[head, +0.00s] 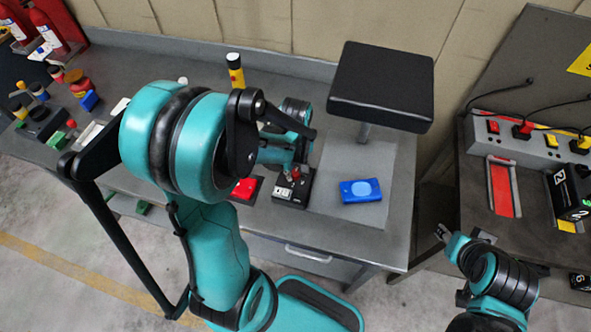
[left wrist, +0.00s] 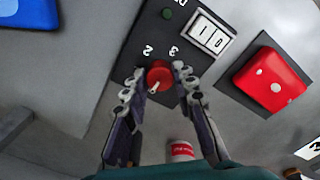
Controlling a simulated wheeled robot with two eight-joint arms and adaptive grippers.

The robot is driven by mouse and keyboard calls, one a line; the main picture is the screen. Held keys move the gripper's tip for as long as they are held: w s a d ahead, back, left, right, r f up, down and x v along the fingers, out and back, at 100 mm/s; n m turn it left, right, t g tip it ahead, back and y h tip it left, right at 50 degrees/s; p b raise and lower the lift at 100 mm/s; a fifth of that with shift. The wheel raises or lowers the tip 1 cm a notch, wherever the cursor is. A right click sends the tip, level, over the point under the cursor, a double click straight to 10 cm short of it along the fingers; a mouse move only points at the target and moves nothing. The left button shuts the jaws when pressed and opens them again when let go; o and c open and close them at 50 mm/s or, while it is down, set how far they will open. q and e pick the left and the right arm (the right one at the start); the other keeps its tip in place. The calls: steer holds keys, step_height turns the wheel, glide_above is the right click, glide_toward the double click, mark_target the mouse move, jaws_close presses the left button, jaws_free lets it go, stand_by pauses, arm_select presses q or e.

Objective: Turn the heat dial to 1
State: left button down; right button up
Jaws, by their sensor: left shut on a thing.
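The heat dial (left wrist: 160,76) is a red knob on a dark control box (left wrist: 182,42). The numbers 2 and 3 show beside it in the left wrist view, and I see no 1 there. A pale mark on the knob points to the lower left in that view. My left gripper (left wrist: 159,84) is shut on the knob, one finger on each side. In the head view the box (head: 290,194) stands on the grey bench and my left gripper (head: 295,170) partly covers the dial. My right gripper (head: 458,237) is away at the lower right; its jaws are unclear.
The box also carries a white rocker switch (left wrist: 206,34) and a green button. A red device (left wrist: 268,83) and a blue device (head: 361,190) lie on either side. A black padded stand (head: 382,85) rises behind. A power strip (head: 530,141) lies on the right bench.

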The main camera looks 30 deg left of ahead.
arm_select(q)
steer(key=m+b, duration=0.1)
steer(key=m, duration=0.4)
steer(key=shift+m, duration=0.4)
steer(key=m, duration=0.5)
steer(key=shift+m+b, duration=0.3)
steer(key=shift+b, duration=0.05)
steer(key=c, duration=1.2)
jaws_free()
steer(key=shift+r, duration=0.1)
